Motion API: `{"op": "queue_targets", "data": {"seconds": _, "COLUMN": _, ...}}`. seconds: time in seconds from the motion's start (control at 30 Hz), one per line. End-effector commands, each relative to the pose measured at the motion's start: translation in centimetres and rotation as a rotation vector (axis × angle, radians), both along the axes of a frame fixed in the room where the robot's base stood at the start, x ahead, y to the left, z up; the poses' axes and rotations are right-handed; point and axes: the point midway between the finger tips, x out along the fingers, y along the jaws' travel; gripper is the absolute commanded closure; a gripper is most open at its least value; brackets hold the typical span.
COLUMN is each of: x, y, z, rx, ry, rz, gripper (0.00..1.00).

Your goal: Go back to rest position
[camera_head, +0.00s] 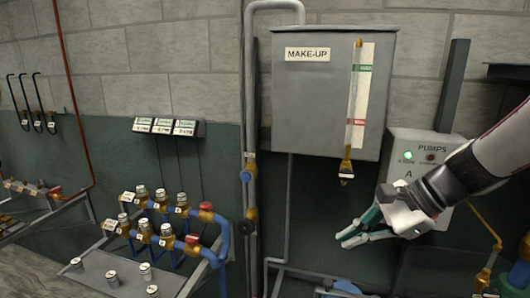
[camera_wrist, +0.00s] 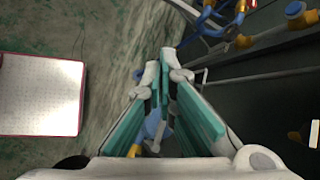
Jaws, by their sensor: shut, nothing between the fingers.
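My gripper (camera_head: 343,240) is at the right of the head view, at the end of my arm that reaches in from the right edge. It hangs in front of the dark lower wall, below the grey MAKE-UP box (camera_head: 322,100) and left of and below the PUMPS box (camera_head: 402,148). Its teal fingers point left. In the wrist view my gripper (camera_wrist: 166,62) has its fingertips together with nothing held between them. The arm hides part of the PUMPS box.
A manifold with brass valves and blue pipes (camera_head: 222,256) stands at lower left. A vertical grey pipe (camera_head: 249,120) runs beside the MAKE-UP box. Hooks (camera_head: 38,120) hang at far left. In the wrist view, a pale square panel (camera_wrist: 40,95) lies left over the floor.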

Motion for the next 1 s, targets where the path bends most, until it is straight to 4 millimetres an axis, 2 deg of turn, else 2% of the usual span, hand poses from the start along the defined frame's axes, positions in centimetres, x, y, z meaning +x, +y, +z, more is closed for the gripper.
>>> {"op": "queue_targets", "data": {"seconds": 0.07, "x": -2.5, "y": 1.1, "z": 1.1, "rx": -0.125, "ry": -0.074, "rz": 0.138, "gripper": 1.0}}
{"op": "queue_targets", "data": {"seconds": 0.2, "x": -6.6, "y": 1.7, "z": 2.3, "rx": -0.343, "ry": -0.199, "rz": 0.374, "gripper": 1.0}}
{"op": "queue_targets", "data": {"seconds": 0.5, "x": -13.7, "y": 0.2, "z": 4.7, "rx": -0.792, "ry": -0.469, "rz": 0.846, "gripper": 1.0}}
{"op": "queue_targets", "data": {"seconds": 0.7, "x": -16.1, "y": -1.3, "z": 5.9, "rx": -1.007, "ry": -0.592, "rz": 1.05, "gripper": 1.0}}
{"op": "queue_targets", "data": {"seconds": 1.0, "x": -16.7, "y": -2.0, "z": 6.3, "rx": -1.086, "ry": -0.631, "rz": 1.123, "gripper": 1.0}}
